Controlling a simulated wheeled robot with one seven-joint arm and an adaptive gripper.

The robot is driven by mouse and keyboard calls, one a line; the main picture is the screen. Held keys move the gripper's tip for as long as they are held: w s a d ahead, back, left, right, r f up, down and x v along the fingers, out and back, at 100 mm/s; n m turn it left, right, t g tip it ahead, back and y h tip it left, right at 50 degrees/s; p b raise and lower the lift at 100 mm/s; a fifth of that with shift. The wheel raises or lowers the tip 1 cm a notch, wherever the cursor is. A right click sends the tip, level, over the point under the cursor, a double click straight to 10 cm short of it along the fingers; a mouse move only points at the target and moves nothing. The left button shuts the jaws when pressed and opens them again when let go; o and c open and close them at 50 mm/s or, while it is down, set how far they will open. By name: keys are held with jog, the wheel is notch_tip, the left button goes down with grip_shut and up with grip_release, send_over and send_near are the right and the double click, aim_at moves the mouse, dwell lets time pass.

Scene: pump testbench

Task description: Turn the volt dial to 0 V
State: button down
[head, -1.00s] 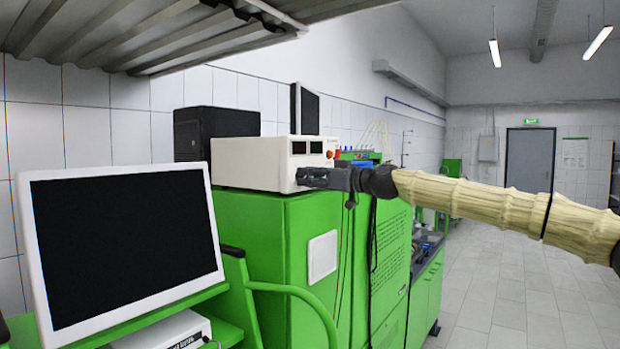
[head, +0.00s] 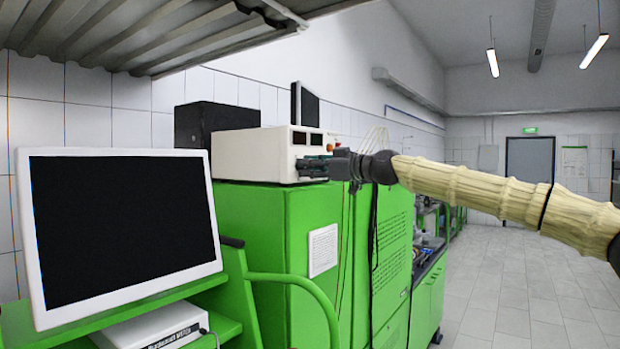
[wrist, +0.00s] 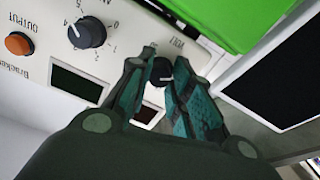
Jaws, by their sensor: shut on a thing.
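The white power supply (head: 240,156) sits on top of the green cabinet. In the wrist view its panel (wrist: 122,22) appears upside down. The volt dial (wrist: 162,72) is a dark round knob with a light pointer mark, next to the lettering "VOLT". My gripper (wrist: 163,78) is shut on the volt dial, with one teal-padded finger on each side of it. The fingers hide most of the scale around it. In the head view my gripper (head: 314,167) is at the front of the power supply and covers the dial.
A second, larger dial (wrist: 86,33) with a numbered scale and an orange output button (wrist: 18,43) are beside the gripped dial. Dark displays (wrist: 78,82) lie close by. A monitor (head: 120,235) stands at left, and a metal shelf (head: 150,35) hangs overhead.

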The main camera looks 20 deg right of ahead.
jog(key=n+b, duration=0.2)
jog(key=shift+d+f+b, duration=0.1)
jog(key=shift+b, duration=0.25)
jog(key=c, duration=1.3)
grip_release()
jog(key=shift+o, duration=0.2)
jog(key=v, duration=1.2)
jog(key=shift+w+d, duration=0.1)
jog(key=shift+d, duration=0.05)
